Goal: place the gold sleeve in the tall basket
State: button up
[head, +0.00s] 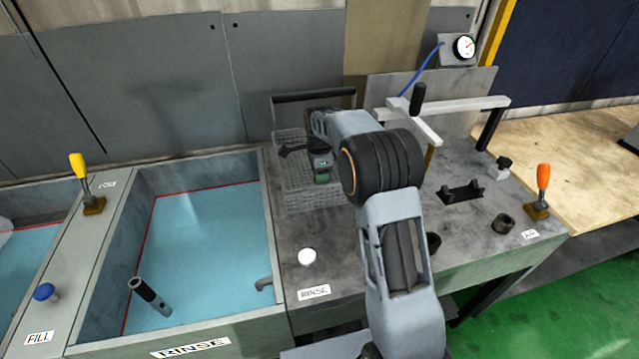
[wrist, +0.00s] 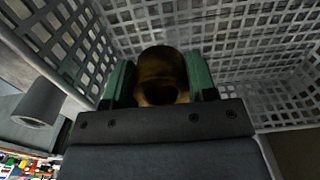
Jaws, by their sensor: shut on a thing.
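The gold sleeve (wrist: 161,76) shows in the wrist view, between the two green-padded fingers of my gripper (wrist: 160,82). My gripper is shut on it. The mesh wall of the tall basket (wrist: 240,20) surrounds the fingers and the sleeve in that view. In the head view the tall wire basket (head: 305,192) stands at the back of the grey bench, with a dark handle bar above it. My gripper (head: 322,176) is at the basket there, with its fingers pointing down. The sleeve is hidden in the head view. I cannot tell whether the sleeve touches the basket floor.
The rinse tank (head: 200,260) with blue liquid lies left of the basket. A white-armed fixture with a black-handled lever (head: 418,98) stands right of it. A white knob (head: 307,257) sits on the bench in front. An orange-handled lever (head: 543,178) is at the bench's right end.

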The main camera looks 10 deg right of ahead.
jog(key=shift+f+p, duration=0.3)
jog(key=shift+f, duration=2.2)
jog(key=shift+f, duration=0.15)
jog(key=o, duration=1.1)
jog(key=shift+o, duration=0.2)
